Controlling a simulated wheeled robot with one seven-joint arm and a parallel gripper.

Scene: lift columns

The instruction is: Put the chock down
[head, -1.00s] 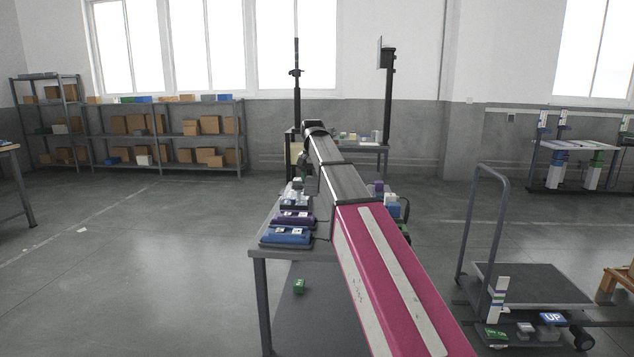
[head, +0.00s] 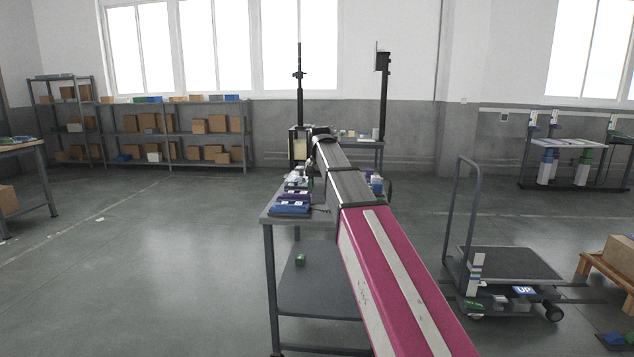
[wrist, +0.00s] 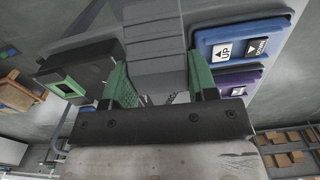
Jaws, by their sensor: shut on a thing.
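My gripper (wrist: 157,72) has two green fingers in the wrist view. It is shut on a grey block with stepped ridges, which I take as the chock (wrist: 158,40). The chock reaches from between the fingers to the top edge of that view. Whether its underside touches anything cannot be told. In the head view my arm hides the chock and the gripper.
A blue UP/DOWN switch box (wrist: 240,42) and a purple one (wrist: 238,84) lie right of the chock. A black box with a green part (wrist: 78,75) is at left. The grey table (head: 268,214) and a trolley (head: 500,262) stand on open floor.

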